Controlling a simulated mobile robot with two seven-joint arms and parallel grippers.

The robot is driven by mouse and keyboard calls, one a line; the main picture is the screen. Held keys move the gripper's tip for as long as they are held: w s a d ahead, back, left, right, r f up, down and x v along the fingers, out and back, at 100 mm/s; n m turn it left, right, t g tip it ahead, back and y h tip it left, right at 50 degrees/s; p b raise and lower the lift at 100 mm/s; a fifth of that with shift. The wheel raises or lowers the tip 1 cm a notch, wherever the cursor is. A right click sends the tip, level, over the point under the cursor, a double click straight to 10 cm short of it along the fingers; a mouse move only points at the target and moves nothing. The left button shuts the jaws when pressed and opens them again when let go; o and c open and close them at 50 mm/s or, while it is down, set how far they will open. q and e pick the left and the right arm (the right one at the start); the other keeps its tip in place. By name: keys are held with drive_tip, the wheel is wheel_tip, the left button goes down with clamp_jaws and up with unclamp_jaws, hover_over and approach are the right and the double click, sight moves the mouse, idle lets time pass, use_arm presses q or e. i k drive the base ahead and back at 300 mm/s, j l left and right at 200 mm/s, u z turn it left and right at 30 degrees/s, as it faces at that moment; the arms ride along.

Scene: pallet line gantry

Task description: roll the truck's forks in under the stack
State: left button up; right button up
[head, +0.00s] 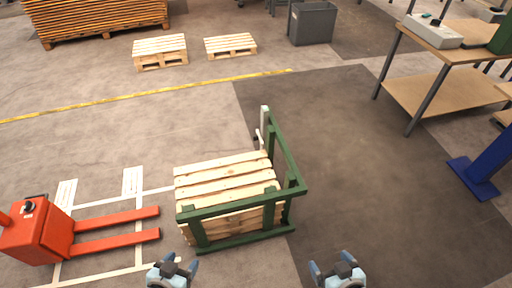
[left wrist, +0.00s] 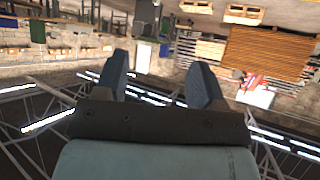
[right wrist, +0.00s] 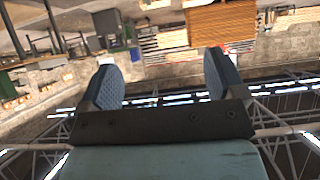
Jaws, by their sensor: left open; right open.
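The red pallet truck (head: 40,233) stands at the left in the head view. Its two red forks (head: 118,217) point right toward the stack, and their tips end a little short of it. The stack of wooden pallets (head: 225,178) sits inside a green frame (head: 287,150) with a rail across its near side and right side. My left gripper (head: 173,262) is open and empty at the bottom of the head view, below the stack. My right gripper (head: 337,265) is open and empty, further right. Neither gripper touches the truck or the stack.
White floor lines (head: 138,205) mark a lane around the truck. A yellow line (head: 150,94) crosses the floor behind. Two low pallets (head: 160,46) and a grey bin (head: 313,24) stand farther back. A workbench (head: 440,88) and blue post (head: 484,165) stand at right.

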sight(20, 240)
drive_tip(key=u, duration=1.5)
drive_tip(key=i+j+u, duration=0.1)
drive_tip(key=u, duration=0.75)
drive_tip(key=i+u, duration=0.1)
drive_tip(key=u, duration=0.3)
drive_tip(key=i+j+u, duration=0.1)
drive_tip(key=i+u, duration=0.15)
drive_tip(key=i, duration=0.5)
drive_tip(key=i+u, duration=0.3)
drive_tip(key=i, duration=0.5)
drive_tip(key=i+l+u, duration=0.15)
drive_tip(key=i, duration=1.5)
drive_tip(key=i+z, duration=0.25)
drive_tip(key=i, duration=0.25)
drive_tip(key=i+z, duration=0.3)
drive_tip(key=i, duration=0.15)
drive_tip(key=i+j+z, duration=0.25)
drive_tip(key=i, duration=0.2)
drive_tip(key=i+l+z, duration=0.15)
drive_tip(key=i+z, duration=0.7)
drive_tip(key=i+j+z, duration=0.15)
drive_tip(key=i+z, duration=0.25)
drive_tip(key=i+l+z, duration=0.15)
drive_tip(key=i+z, duration=0.3)
drive_tip(key=i, duration=0.25)
drive_tip(key=i+j+z, duration=0.1)
drive_tip(key=i+z, duration=0.3)
drive_tip(key=i, duration=0.25)
